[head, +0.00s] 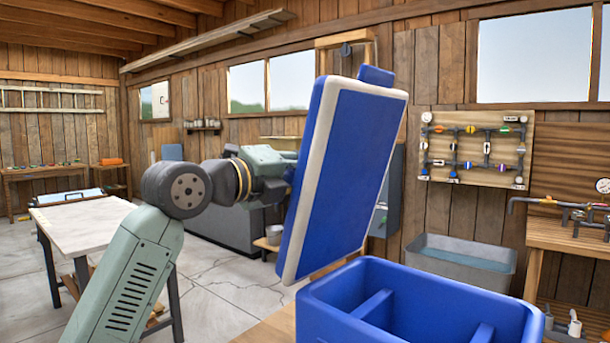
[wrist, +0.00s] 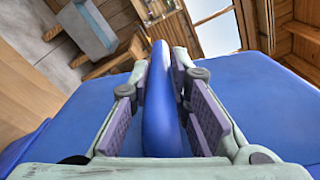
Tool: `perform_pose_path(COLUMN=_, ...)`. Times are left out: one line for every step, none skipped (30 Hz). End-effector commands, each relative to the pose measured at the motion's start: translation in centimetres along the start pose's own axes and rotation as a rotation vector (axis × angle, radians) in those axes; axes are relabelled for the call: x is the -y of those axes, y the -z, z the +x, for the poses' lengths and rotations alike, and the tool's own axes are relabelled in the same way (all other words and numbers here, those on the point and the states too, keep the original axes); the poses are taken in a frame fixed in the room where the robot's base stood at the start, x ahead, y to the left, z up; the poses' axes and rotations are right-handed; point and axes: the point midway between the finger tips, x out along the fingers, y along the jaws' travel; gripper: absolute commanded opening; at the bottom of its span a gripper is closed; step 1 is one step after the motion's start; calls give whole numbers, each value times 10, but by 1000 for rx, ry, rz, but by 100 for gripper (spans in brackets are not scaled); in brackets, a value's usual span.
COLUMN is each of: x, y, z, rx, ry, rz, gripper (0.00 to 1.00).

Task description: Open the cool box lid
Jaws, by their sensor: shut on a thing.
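The cool box (head: 420,310) is a blue open-topped tub at the bottom right of the head view. Its lid (head: 345,170) stands steeply raised above the box's far left side, with its pale-rimmed underside showing. A small blue block (head: 376,75) projects from the lid's top edge. In the wrist view my gripper (wrist: 168,80) is shut on a rounded blue handle (wrist: 162,115), one finger on each side. The lid's blue outer face (wrist: 255,95) spreads behind the fingers. In the head view the lid hides my gripper's fingers and the handle.
Inside the box are blue divider walls (head: 372,304). A grey water trough (head: 460,262) stands behind it. A workbench with pipes (head: 570,235) is at the right, and a white-topped table (head: 80,217) at the left. Concrete floor (head: 215,280) is open between.

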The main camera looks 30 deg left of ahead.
Motion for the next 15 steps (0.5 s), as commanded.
perform_pose_path(x=-2, y=-4, z=-1, rx=5, ry=4, rz=-30, gripper=0)
perform_pose_path(x=-4, y=-5, z=-1, rx=5, ry=4, rz=-50, gripper=0)
perform_pose_path(x=-6, y=-8, z=-1, rx=5, ry=3, rz=-79, gripper=0)
perform_pose_path(x=-9, y=-10, z=-1, rx=5, ry=3, rz=-99, gripper=0)
perform_pose_path(x=-11, y=-12, z=-1, rx=5, ry=3, rz=-120, gripper=0)
perform_pose_path(x=-14, y=-14, z=-1, rx=4, ry=3, rz=-145, gripper=0)
perform_pose_path(x=-16, y=-16, z=-1, rx=4, ry=3, rz=-161, gripper=0)
perform_pose_path(x=-18, y=-18, z=-1, rx=4, ry=3, rz=-178, gripper=0)
perform_pose_path(x=-21, y=-20, z=-1, rx=5, ry=3, rz=-198, gripper=0)
perform_pose_path(x=-23, y=-22, z=-1, rx=5, ry=3, rz=-211, gripper=0)
perform_pose_path(x=-24, y=-23, z=-1, rx=4, ry=3, rz=-223, gripper=0)
perform_pose_path(x=-26, y=-24, z=-1, rx=4, ry=3, rz=-238, gripper=0)
perform_pose_path(x=-28, y=-26, z=-1, rx=4, ry=3, rz=-248, gripper=0)
perform_pose_path(x=-29, y=-27, z=-1, rx=3, ry=4, rz=-258, gripper=0)
perform_pose_path(x=-30, y=-28, z=-1, rx=3, ry=4, rz=-268, gripper=0)
